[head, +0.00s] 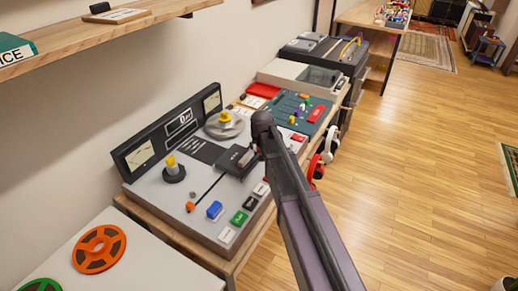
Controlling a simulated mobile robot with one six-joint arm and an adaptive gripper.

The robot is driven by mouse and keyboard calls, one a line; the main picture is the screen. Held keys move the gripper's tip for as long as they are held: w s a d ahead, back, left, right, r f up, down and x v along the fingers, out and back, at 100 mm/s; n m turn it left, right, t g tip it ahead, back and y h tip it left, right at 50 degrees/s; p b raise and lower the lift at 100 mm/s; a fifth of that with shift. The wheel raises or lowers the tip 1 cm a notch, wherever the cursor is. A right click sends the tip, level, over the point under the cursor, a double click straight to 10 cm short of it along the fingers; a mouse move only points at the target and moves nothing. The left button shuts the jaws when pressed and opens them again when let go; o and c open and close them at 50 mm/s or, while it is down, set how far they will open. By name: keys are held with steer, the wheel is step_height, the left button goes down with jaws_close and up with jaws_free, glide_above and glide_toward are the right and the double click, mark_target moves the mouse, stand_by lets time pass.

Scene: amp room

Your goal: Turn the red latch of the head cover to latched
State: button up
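The tape machine (168,212) is a light grey deck with a dark meter panel at its back. A dark block that looks like the head cover (232,158) sits right of the deck's middle. I cannot make out its red latch; my arm and gripper cover the block's right side. My gripper (254,160) is small and dark below the end of my arm, beside or over the block. I cannot tell whether it touches it, or whether its fingers are open or shut.
Yellow-topped spindles (173,170) and coloured buttons (238,219) stand on the deck. A green mixer panel (302,112) lies behind it to the right. Headphones (317,168) hang at the table's right edge. An orange reel (99,249) lies front left.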

jaws_close()
steer(key=shift+m, duration=0.4)
steer(key=m, duration=0.1)
steer(key=m+h, duration=0.1)
steer(key=m, duration=0.1)
steer(key=shift+a+m+h, duration=0.3)
steer(key=shift+a, duration=0.05)
steer(key=shift+w+a+m+g+h, duration=0.15)
steer(key=shift+m+g+h, duration=0.35)
steer(key=shift+m, duration=1)
